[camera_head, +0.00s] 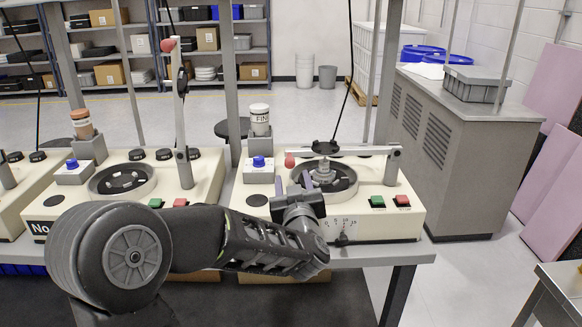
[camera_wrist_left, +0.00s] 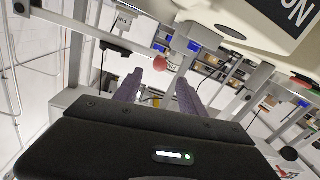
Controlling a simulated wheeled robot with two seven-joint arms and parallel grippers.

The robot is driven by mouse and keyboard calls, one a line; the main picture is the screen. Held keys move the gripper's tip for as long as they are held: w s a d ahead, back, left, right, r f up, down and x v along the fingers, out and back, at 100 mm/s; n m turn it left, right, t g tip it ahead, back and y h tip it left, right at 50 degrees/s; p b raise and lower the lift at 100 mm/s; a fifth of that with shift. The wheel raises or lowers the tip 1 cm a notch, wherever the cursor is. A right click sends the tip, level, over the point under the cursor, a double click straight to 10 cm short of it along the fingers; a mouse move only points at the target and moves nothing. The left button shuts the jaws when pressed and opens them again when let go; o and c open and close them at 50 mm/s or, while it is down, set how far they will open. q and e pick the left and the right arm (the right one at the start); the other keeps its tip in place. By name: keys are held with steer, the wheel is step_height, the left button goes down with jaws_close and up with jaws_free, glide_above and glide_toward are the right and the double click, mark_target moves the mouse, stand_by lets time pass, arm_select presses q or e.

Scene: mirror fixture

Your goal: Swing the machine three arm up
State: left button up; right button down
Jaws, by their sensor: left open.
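The right-hand machine (camera_head: 335,228) is a cream box with a round grey bowl on top. Its arm (camera_head: 345,151) lies level across the bowl, from a post on the right to a red ball knob (camera_head: 290,160) at its left end. My left gripper (camera_head: 306,180) is open and empty, over the front of this machine, just short of the knob. In the left wrist view the red knob (camera_wrist_left: 158,63) shows beyond and between the two purple-grey fingertips (camera_wrist_left: 158,90), apart from them. My right gripper is not in view. No machine number "three" is readable.
The middle machine (camera_head: 125,210) has its arm (camera_head: 180,105) standing upright, with a red knob on top. A grey cabinet (camera_head: 430,150) stands farther right.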

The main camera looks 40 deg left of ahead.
mark_target(290, 165)
arm_select(q)
steer(key=shift+p+x, duration=0.45)
steer(key=shift+x, duration=3.5)
steer(key=shift+c, duration=0.2)
jaws_close()
steer(key=shift+d, duration=0.1)
